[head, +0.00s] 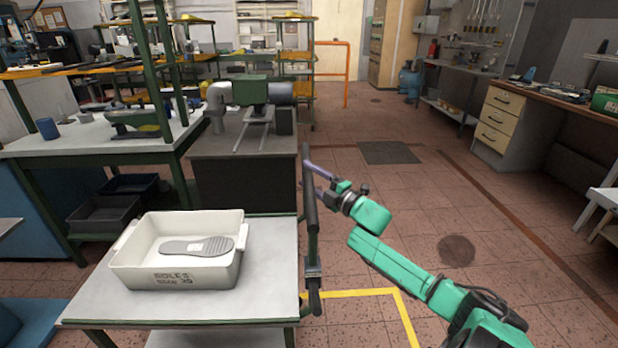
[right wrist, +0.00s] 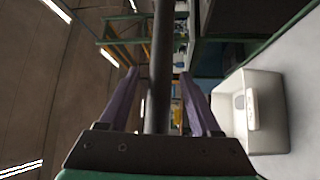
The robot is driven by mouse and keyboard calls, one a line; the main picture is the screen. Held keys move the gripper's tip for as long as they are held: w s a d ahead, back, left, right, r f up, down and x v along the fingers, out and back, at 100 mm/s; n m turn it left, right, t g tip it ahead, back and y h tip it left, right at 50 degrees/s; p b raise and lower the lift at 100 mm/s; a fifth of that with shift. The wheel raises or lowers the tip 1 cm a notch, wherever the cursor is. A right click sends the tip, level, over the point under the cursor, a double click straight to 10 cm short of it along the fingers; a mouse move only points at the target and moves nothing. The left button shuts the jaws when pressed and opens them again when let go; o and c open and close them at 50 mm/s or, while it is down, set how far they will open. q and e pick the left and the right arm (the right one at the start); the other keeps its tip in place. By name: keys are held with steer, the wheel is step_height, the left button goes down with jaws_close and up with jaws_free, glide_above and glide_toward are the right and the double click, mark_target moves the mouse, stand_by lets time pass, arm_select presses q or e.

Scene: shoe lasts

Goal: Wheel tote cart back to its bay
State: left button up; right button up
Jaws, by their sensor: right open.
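The tote cart (head: 270,262) stands at the lower left of the head view, with a pale top and a dark handle bar (head: 310,205) along its right side. A white tote (head: 140,272) marked "SOLES" sits on it, with a grey sole (head: 205,246) inside. My right gripper (head: 309,175) is open at the handle's far part. In the right wrist view the dark bar (right wrist: 161,55) runs between its two purple fingers, with gaps visible beside it. The tote (right wrist: 268,112) shows there at the right. My left gripper is not in view.
Yellow floor lines (head: 360,292) form a corner just right of the cart. A grey bench with a machine (head: 250,95) stands right behind the cart. A green-framed table (head: 90,140) is at the left. The tiled floor to the right is open, with a dark mat (head: 388,153).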

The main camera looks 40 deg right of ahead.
steer(key=shift+w, duration=0.15)
steer(key=shift+c, duration=0.2)
jaws_close()
stand_by(1.2)
